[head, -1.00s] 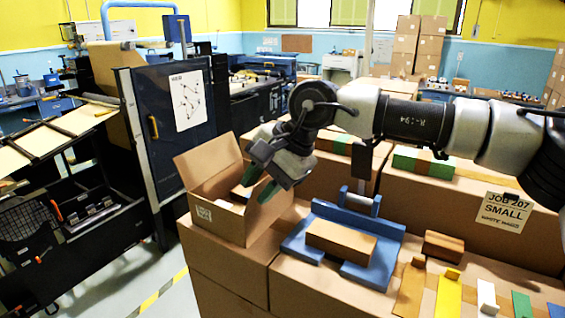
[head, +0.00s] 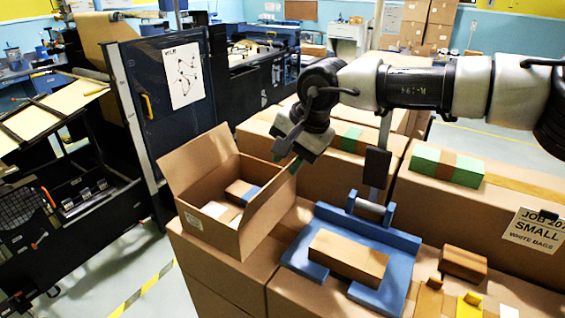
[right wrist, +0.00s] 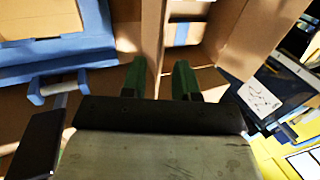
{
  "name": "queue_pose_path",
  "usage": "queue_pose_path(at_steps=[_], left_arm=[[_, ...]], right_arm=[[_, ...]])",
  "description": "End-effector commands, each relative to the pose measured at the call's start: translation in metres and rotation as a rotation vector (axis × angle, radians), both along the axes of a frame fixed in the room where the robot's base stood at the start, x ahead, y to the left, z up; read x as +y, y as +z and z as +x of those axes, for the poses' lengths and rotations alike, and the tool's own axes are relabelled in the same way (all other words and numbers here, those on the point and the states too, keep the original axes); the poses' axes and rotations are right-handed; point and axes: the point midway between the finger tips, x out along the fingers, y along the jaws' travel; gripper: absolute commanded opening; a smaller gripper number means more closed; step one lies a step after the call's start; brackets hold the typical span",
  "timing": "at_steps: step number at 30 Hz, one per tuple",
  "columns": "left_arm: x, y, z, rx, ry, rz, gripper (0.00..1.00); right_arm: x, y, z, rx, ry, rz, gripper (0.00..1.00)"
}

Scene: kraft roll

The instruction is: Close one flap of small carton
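The small carton (head: 216,232) stands open on a large cardboard box at the left in the head view. A flap (head: 198,158) stands up on its far left side, and its right side (head: 268,213) also stands high. Small packs with white and blue faces (head: 240,190) lie inside. My right gripper (head: 290,160) is at the carton's far right corner. In the right wrist view its two green fingers (right wrist: 159,80) are apart, with a cardboard edge (right wrist: 151,45) running up between or just beyond them; contact cannot be told. My left gripper is not in view.
A blue fixture (head: 395,262) holding a brown block (head: 348,254) sits right of the carton. A small brown block (head: 463,263) and a job sign (head: 535,230) are farther right. A dark cabinet panel (head: 165,90) stands behind the carton to the left.

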Motion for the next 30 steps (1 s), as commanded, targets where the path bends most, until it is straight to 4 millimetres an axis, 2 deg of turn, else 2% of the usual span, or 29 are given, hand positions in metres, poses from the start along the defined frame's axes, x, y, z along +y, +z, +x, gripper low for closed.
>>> queue_pose_path(at_steps=[1, 3, 9, 18, 19, 24, 30], left_arm=[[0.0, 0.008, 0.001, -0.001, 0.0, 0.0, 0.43], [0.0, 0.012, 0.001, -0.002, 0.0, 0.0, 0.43], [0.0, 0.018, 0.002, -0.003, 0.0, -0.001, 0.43], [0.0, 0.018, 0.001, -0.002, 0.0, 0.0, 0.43], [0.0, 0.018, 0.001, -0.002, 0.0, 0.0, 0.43], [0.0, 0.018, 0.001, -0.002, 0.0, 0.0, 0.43], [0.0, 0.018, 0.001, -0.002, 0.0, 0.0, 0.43]], right_arm=[[0.003, -0.006, 0.002, 0.003, 0.0, -0.003, 0.3], [0.006, -0.016, 0.004, 0.003, -0.001, -0.002, 0.3], [0.012, -0.034, 0.008, 0.001, -0.001, 0.001, 0.3], [0.012, -0.038, 0.009, 0.0, -0.002, 0.001, 0.3], [0.012, -0.038, 0.009, 0.0, -0.002, 0.001, 0.28], [0.012, -0.038, 0.009, 0.0, -0.002, 0.001, 0.02], [0.012, -0.038, 0.009, 0.0, -0.002, 0.001, 0.0]])
